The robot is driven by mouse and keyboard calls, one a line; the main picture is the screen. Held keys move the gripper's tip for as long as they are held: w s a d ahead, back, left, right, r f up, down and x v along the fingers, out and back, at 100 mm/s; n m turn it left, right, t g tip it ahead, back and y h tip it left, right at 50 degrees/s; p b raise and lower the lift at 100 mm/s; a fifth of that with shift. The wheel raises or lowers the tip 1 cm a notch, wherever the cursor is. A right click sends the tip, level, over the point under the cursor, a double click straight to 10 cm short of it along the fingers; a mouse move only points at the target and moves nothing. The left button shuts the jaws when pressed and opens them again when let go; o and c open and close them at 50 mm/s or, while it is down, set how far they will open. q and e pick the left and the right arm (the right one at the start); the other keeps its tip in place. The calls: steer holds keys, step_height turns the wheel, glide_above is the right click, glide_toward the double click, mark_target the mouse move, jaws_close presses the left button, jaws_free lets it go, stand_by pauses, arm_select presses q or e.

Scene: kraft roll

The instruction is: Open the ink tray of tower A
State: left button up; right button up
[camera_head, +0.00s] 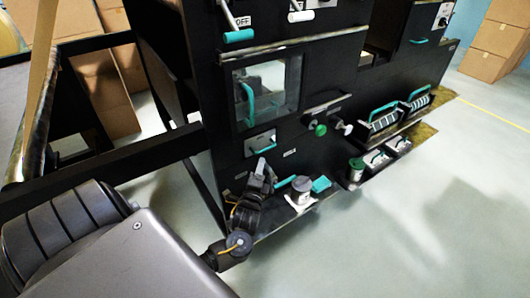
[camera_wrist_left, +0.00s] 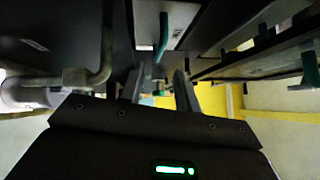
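A pale panel with a teal handle (camera_head: 262,143) sits low on the black machine's front, below a window. It looks like the front of a tray and appears shut; its label is too small to read. The teal handle also shows in the left wrist view (camera_wrist_left: 162,38), against a pale plate. My left gripper (camera_head: 262,168) is just below this panel, close to the machine front. In the left wrist view the fingers (camera_wrist_left: 160,88) are apart, with the handle beyond the gap. I cannot tell whether they touch it. My right gripper is not in view.
A window door with a teal handle (camera_head: 247,103) is above. A silver can (camera_head: 301,188) and a teal block (camera_head: 321,184) are on a low ledge right of my gripper. Green and white knobs (camera_head: 320,129) stick out nearby. Floor (camera_head: 400,230) at the front right is clear.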

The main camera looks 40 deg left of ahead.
arm_select(q)
steer(key=x, duration=0.7)
steer(key=shift+w, duration=0.3)
steer(key=shift+a, duration=0.15)
steer(key=shift+c, duration=0.2)
jaws_close()
